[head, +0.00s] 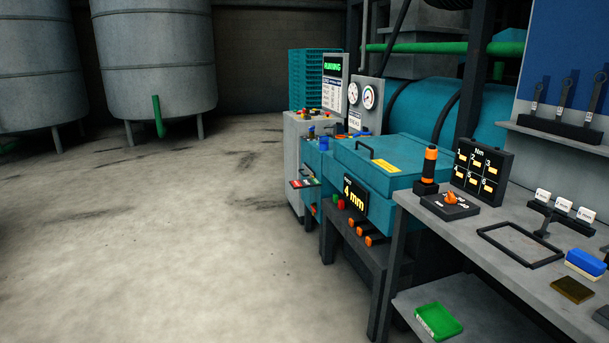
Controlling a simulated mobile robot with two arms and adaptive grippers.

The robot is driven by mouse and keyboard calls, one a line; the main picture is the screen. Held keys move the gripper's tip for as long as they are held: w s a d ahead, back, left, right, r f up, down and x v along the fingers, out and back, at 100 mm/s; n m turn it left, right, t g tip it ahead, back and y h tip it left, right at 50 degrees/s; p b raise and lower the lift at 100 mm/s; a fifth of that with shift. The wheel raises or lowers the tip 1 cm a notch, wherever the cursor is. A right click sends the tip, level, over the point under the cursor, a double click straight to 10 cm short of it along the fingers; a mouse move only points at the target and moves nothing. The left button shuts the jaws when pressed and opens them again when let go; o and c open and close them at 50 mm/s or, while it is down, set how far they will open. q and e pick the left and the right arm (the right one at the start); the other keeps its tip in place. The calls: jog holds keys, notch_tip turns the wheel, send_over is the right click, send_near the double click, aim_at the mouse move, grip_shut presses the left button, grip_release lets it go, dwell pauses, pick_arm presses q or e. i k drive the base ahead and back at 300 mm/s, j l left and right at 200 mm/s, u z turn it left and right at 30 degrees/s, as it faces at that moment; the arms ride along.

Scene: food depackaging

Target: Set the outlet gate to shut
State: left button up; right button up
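The teal machine (390,165) stands right of centre, with a closed, handled lid on top. A small dark plate with red and green marks (303,183) sticks out from its left side, near a blue cylindrical part (323,144). It may belong to the outlet gate, but it is too small to read, and I cannot tell the gate's position. Neither of my grippers is in view.
A screen (335,83) reads "RUNNING" beside two gauges (360,94). Large tanks (155,60) stand at back left. The concrete floor (170,240) is clear.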

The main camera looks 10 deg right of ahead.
aim_at(308, 173)
jog(key=i+u, duration=0.25)
jog(key=i, duration=2.9)
